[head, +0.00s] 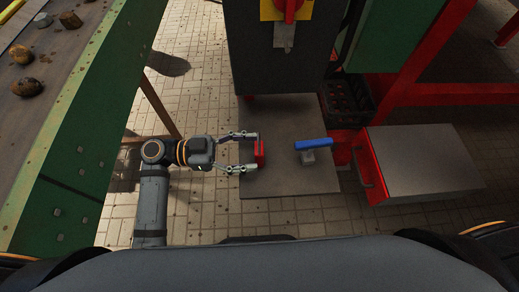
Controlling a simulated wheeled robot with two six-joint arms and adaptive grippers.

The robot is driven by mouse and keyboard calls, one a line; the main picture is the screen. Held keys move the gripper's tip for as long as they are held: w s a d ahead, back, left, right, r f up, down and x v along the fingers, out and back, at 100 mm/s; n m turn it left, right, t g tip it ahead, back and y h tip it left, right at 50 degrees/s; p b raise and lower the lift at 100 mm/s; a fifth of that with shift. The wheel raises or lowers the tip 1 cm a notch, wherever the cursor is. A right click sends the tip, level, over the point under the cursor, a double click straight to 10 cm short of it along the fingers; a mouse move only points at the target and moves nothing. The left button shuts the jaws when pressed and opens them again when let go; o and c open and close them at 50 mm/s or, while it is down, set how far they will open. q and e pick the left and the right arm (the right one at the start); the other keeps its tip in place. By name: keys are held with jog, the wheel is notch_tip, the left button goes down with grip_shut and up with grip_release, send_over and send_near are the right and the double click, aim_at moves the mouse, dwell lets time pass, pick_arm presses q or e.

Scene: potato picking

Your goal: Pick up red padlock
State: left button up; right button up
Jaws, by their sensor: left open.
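The red padlock (259,151) is a small red block near the left side of a grey plate (285,190). My left gripper (254,152) comes in from the left with its two fingers apart, one above and one below the padlock in the picture. The padlock sits at the fingertips. I cannot tell whether the fingers touch it. My right gripper is not in view.
A blue-handled grey part (313,147) stands on the plate to the right. A grey box with red sides (424,162) is further right. A dark cabinet (280,60) with a red and yellow switch (288,10) rises behind. A green-sided conveyor (75,120) carries potatoes at left.

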pick_arm(q)
jog(key=shift+d, duration=0.35)
jog(key=shift+c, duration=0.4)
jog(key=c, duration=1.2)
